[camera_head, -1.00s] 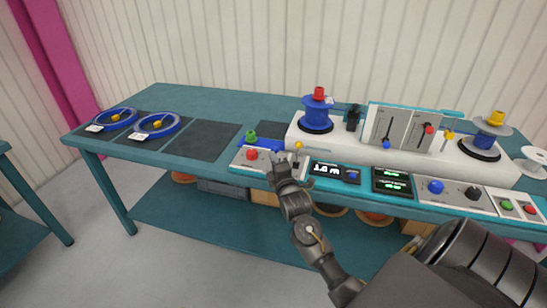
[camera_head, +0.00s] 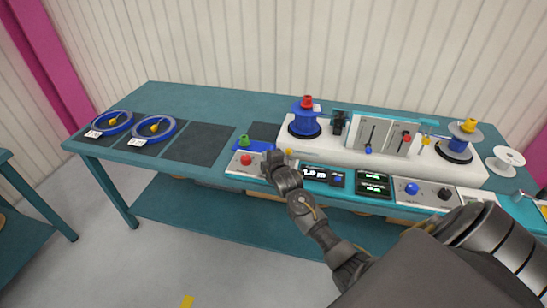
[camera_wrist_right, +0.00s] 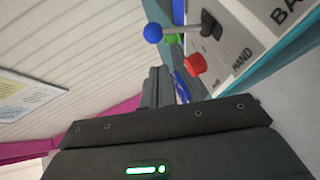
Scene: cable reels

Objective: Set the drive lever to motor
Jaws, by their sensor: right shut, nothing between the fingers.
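In the right wrist view a lever with a blue ball (camera_wrist_right: 153,32) on a dark pivot sticks out from a white panel (camera_wrist_right: 235,45). The panel carries the word HAND and part of another word; I read no "motor" label. My right gripper (camera_wrist_right: 158,72) is shut and empty, with its fingers beside the lever and apart from the ball in this view. In the head view the right gripper (camera_head: 270,158) is at the bench-front panel, just right of its red button (camera_head: 246,160), and covers part of that panel. My left gripper is not in view.
The red button also shows near the fingers in the wrist view (camera_wrist_right: 195,65). Displays and a blue button (camera_head: 411,188) lie right. A blue reel (camera_head: 305,119) stands behind.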

